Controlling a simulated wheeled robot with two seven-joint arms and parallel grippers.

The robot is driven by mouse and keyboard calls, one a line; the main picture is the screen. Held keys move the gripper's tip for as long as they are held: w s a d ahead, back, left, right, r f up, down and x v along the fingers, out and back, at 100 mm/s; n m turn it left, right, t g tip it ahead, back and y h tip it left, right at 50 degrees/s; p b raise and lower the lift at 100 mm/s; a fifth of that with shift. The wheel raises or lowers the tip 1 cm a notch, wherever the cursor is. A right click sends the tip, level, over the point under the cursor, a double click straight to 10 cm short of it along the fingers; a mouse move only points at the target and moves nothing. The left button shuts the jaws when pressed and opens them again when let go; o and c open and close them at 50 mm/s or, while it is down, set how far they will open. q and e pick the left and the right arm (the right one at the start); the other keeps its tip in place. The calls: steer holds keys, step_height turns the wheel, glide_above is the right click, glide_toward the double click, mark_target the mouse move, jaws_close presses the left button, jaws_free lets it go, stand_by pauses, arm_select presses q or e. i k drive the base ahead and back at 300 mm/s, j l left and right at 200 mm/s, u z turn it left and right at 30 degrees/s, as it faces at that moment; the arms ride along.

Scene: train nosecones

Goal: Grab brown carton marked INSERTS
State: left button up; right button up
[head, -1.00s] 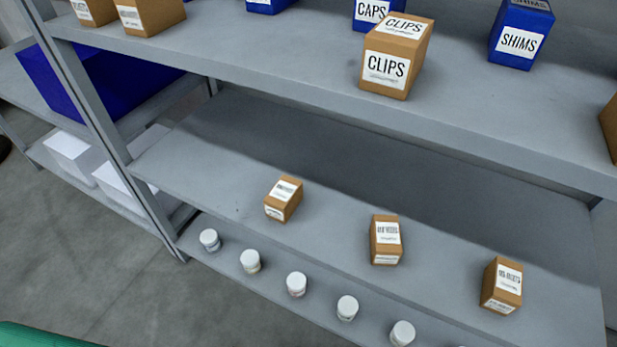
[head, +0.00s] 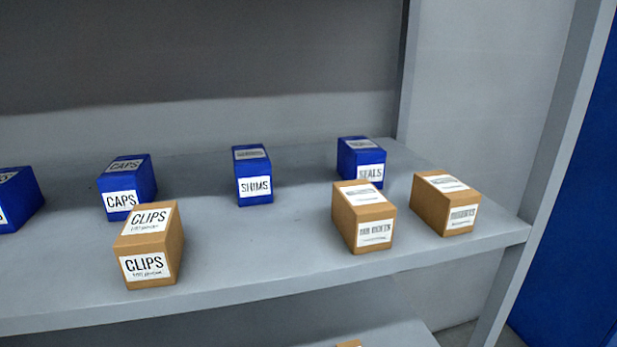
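Three brown cartons stand on the grey shelf in the head view. The rightmost brown carton (head: 445,204) has a blurred front label that looks like INSERTS, though I cannot read it for certain. It stands near the shelf's right end. Left of it and apart from it is a brown carton (head: 364,217) whose blurred label seems to end in BOLTS. Farther left is the brown CLIPS carton (head: 149,246). Neither of my grippers is in view.
Blue boxes stand behind: CAPS (head: 127,187), SHIMS (head: 252,175), SEALS (head: 361,162) and one cut off at left (head: 20,199). The shelf (head: 260,262) is bare between CLIPS and the BOLTS carton. A grey upright (head: 543,170) bounds it at right.

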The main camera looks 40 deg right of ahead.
mark_target(449, 206)
steer(key=z, duration=0.4)
steer(key=l+z, duration=0.1)
steer(key=z, duration=0.35)
steer(key=l+z, duration=0.1)
steer(key=z, duration=0.7)
